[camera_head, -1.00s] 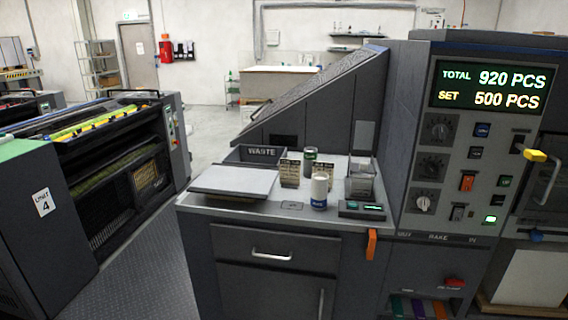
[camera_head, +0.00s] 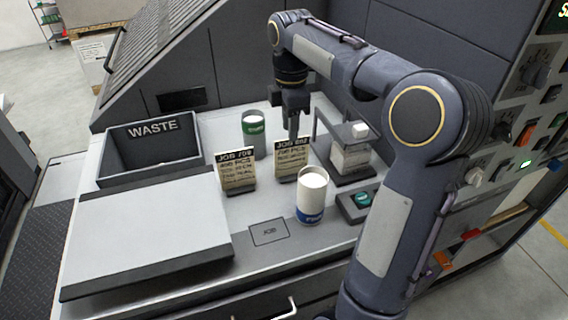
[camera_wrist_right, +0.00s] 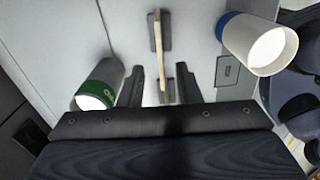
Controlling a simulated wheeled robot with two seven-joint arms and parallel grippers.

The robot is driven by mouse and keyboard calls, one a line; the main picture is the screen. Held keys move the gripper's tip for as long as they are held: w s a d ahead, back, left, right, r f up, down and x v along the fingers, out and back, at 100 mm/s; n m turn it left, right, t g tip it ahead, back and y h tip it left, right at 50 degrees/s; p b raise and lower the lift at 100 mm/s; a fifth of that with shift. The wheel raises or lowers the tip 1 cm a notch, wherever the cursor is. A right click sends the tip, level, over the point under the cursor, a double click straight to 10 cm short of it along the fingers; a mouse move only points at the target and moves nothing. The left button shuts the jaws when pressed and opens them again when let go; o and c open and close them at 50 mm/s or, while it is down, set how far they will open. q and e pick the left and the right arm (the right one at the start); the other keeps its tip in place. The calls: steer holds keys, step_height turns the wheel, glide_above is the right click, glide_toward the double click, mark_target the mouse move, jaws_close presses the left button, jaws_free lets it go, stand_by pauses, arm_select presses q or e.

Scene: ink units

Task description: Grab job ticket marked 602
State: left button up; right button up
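Two small beige job tickets with dark headers stand upright on the grey worktop in the head view: the left job ticket (camera_head: 238,172) and the right job ticket (camera_head: 292,160). Their numbers are too blurred to read surely; the right one looks like 602. My right gripper (camera_head: 293,125) points down just above the right ticket. In the right wrist view its fingers (camera_wrist_right: 162,84) are apart, one on each side of a thin card seen edge-on, with no contact visible. The left ticket's stand (camera_wrist_right: 158,45) shows farther up there. My left gripper is not in view.
A white cup with a blue band (camera_head: 312,196) stands in front of the right ticket; a green-banded cup (camera_head: 254,133) stands behind. The WASTE bin (camera_head: 150,177) and a flat grey panel (camera_head: 150,232) lie left.

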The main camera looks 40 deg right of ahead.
mark_target(290, 157)
steer(key=f, duration=0.6)
steer(key=shift+s+d+f, duration=0.1)
steer(key=shift+d+f, duration=0.1)
steer(key=shift+f, duration=0.15)
steer(key=shift+f, duration=0.25)
steer(key=shift+c, duration=0.3)
jaws_close()
